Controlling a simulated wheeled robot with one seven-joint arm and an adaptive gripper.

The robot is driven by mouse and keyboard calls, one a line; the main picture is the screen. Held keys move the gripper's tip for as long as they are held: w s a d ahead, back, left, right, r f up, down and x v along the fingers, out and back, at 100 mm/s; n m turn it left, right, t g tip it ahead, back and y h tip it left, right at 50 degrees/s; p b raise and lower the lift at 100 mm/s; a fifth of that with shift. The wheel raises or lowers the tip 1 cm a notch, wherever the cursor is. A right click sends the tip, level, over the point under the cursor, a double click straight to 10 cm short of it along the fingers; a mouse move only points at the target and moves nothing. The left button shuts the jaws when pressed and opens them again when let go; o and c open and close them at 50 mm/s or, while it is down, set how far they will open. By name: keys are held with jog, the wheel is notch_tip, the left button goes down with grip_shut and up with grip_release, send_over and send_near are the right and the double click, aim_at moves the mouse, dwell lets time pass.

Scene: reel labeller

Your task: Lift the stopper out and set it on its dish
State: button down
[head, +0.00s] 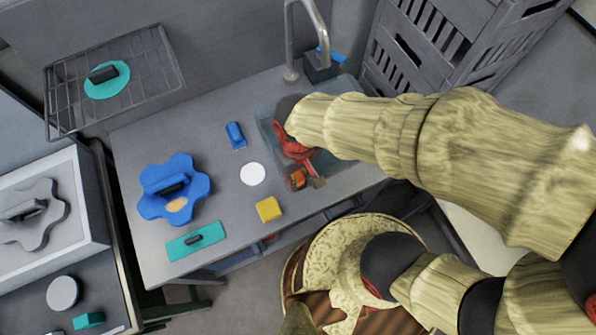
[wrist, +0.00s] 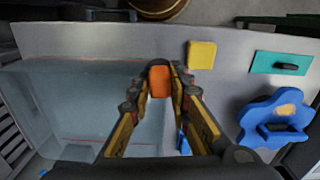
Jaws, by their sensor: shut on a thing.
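My gripper (head: 304,181) is shut on a small orange block-like piece, which I take to be the stopper (wrist: 160,82). The stopper also shows in the head view (head: 298,178), between the fingertips at the near side of the sink basin (wrist: 95,85). I cannot tell whether it is clear of the basin's bottom. A white round disc (head: 252,173), perhaps the dish, lies flat and empty on the counter left of the gripper. It does not show in the wrist view.
On the counter (head: 140,135) are a yellow block (head: 268,209), a blue block (head: 236,135), a teal plate with a dark handle (head: 196,241) and a blue lobed piece (head: 174,188). A faucet (head: 292,50) stands behind the basin. A grey crate (head: 450,45) stands at back right.

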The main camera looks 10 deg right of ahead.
aim_at(298, 176)
jog(key=shift+r+p, duration=2.3)
jog(key=shift+r, duration=0.7)
jog(key=shift+f, duration=0.1)
